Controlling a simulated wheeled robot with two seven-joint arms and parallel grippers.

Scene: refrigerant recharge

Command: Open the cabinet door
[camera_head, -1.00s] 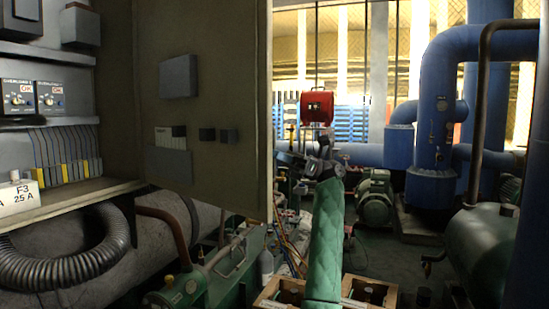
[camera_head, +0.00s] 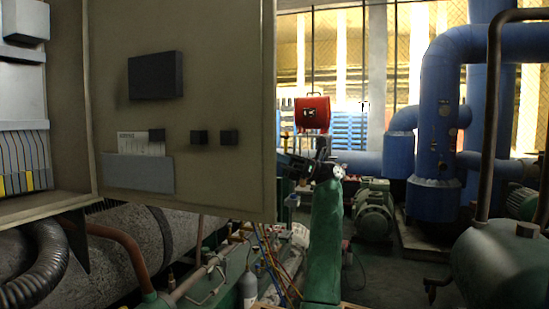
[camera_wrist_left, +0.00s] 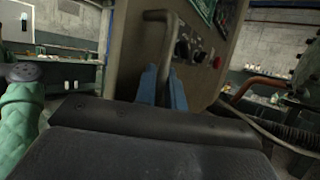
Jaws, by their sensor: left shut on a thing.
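The grey-beige cabinet door (camera_head: 225,85) stands open in the head view, its inner face towards me. It hinges at the cabinet (camera_head: 70,110) on the left. In the left wrist view the door (camera_wrist_left: 128,65) shows its edge and part of its face with controls. The bent grey handle (camera_wrist_left: 160,16) sits on it. My left gripper (camera_wrist_left: 162,82) has its blue fingers closed around the handle. In the head view my left gripper is mostly hidden behind the door's right edge, with my green-sleeved arm below it. My right gripper is in neither view.
A large grey pipe (camera_head: 130,240) and a ribbed black hose (camera_head: 40,262) lie below the cabinet. Green equipment and cables are under the door. A green pump (camera_head: 374,212), blue pipes (camera_head: 440,110) and a green tank (camera_head: 500,270) stand right. Some floor shows between.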

